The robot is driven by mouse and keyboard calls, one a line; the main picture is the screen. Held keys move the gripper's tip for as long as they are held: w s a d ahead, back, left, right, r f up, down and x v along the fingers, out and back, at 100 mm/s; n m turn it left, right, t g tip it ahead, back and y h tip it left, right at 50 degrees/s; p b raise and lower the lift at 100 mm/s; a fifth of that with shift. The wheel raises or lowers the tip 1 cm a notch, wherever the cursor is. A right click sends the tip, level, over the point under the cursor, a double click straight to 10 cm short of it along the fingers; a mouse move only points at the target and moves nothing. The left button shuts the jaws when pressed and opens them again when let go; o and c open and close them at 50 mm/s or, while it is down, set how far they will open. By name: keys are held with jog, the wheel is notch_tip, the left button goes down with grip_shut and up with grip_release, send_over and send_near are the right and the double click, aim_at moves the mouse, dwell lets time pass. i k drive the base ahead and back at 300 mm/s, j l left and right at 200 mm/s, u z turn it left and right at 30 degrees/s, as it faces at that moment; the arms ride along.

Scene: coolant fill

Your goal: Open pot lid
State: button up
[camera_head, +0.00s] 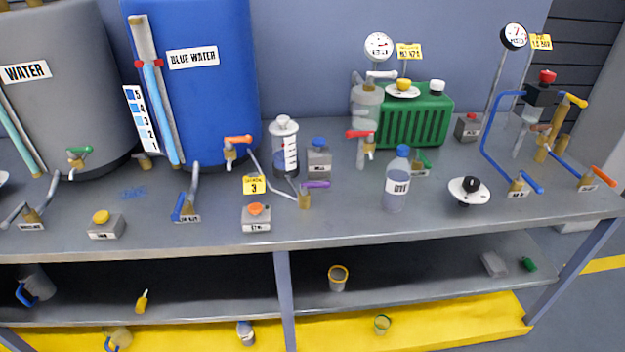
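No object is labelled as the pot, so I cannot tell for certain which one it is. A translucent grey vessel (366,108) stands at the back of the bench, left of a green ribbed box (414,117). A light-coloured handle or lever (381,75) lies across its top; I cannot tell whether a lid there is open or closed. A white disc with a yellow knob (403,87) sits at the top of the green box. Another white disc with a black knob (469,190) lies on the bench front right. My gripper is not in view.
A grey WATER tank (55,90) and a BLUE WATER tank (205,100) stand at the back left. A clear bottle (397,182) stands mid-bench, near a red-handled valve (361,135). Blue pipes (487,135) rise at the right. The bench's front strip (350,232) is mostly clear.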

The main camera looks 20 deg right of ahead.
aim_at(283, 126)
jog(key=i+l+z, duration=0.15)
jog(key=l, duration=0.25)
jog(key=i+l+z, duration=0.15)
jog(key=l, duration=0.25)
jog(key=i+l+z, duration=0.15)
jog(key=i+l, duration=0.2)
